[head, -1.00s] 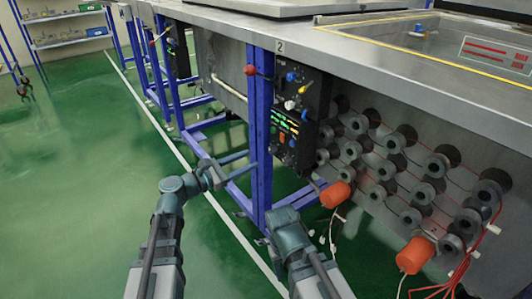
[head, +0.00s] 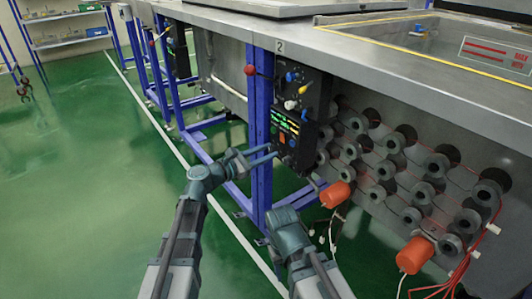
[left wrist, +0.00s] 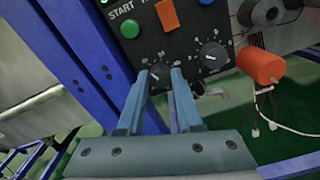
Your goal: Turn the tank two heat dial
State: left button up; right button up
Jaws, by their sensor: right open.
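The tank two control panel (head: 292,135) hangs on the blue post under the "2" mark. The left wrist view shows two black dials low on it, a left dial (left wrist: 159,72) and a right dial (left wrist: 213,53), each ringed by small numbers. I cannot read which is the heat dial. My left gripper (head: 273,151) points at the lower panel. In the left wrist view its blue fingers (left wrist: 161,74) are apart, with the left dial between their tips; contact is unclear. My right gripper (head: 284,219) is open and low, in front of the post; its fingertips are hard to make out.
Above the dials are a green button (left wrist: 130,29), a blue button (left wrist: 206,2) and an orange switch (left wrist: 167,15). An orange cylinder (left wrist: 261,62) sticks out right of the panel. The blue post (head: 261,140) stands close left of it. Open green floor lies at left.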

pick_arm(q)
grip_shut()
jog(key=shift+m, duration=0.4)
jog(key=m, duration=0.4)
jog(key=shift+m, duration=0.4)
jog(key=m, duration=0.4)
jog(key=shift+s+f+m, duration=0.1)
jog(key=shift+m, duration=0.3)
jog(key=shift+o, duration=1.9)
grip_release()
